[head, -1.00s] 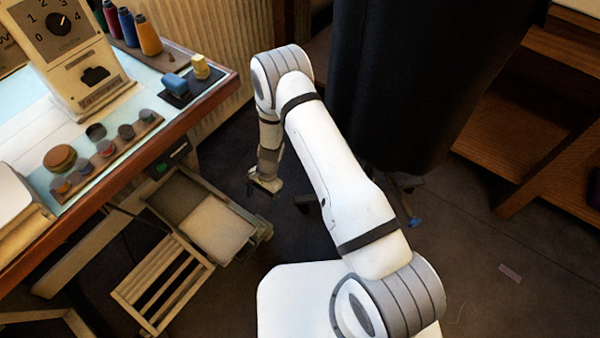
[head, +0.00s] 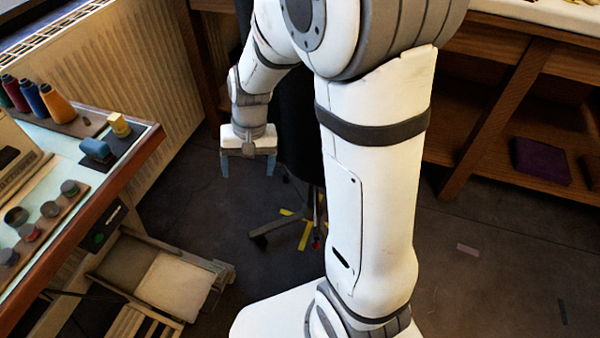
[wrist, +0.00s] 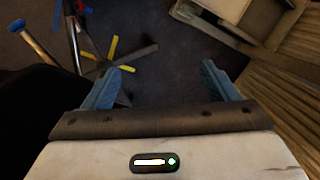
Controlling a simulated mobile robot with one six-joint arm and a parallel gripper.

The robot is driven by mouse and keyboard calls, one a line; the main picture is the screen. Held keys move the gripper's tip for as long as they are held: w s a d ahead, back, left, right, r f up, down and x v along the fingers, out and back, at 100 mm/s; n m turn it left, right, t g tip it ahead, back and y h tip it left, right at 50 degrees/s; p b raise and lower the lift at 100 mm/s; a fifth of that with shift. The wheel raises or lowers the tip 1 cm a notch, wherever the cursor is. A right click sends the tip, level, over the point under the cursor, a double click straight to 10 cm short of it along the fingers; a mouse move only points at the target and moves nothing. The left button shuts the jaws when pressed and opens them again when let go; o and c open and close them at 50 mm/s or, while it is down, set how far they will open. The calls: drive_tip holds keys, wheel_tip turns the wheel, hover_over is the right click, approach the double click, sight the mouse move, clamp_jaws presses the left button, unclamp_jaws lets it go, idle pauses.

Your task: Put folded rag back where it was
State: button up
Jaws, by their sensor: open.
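My gripper (head: 248,167) hangs pointing down over the dark floor, left of my large white arm link in the head view. In the wrist view my gripper (wrist: 164,70) has its two blue fingers spread wide, with only floor between them. I cannot identify the folded rag for certain. A flat purple item (head: 541,161), which looks like folded cloth, lies on the lower wooden shelf at the right, far from my gripper. My arm hides part of the middle of the scene.
A cart (head: 180,285) stands below. Wooden shelving (head: 470,160) stands at right.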

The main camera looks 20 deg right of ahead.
drive_tip(key=s+d+r+n+t+h, duration=0.1)
drive_tip(key=s+d+r, duration=0.2)
drive_tip(key=s, duration=0.3)
drive_tip(key=s+d+r+n+h, duration=0.1)
drive_tip(key=s+d+r, duration=0.3)
drive_tip(key=s, duration=0.2)
drive_tip(key=shift+s+d+r+t, duration=0.2)
drive_tip(key=shift+d+r+t, duration=0.1)
drive_tip(key=shift+d+t, duration=0.1)
drive_tip(key=shift+c, duration=0.4)
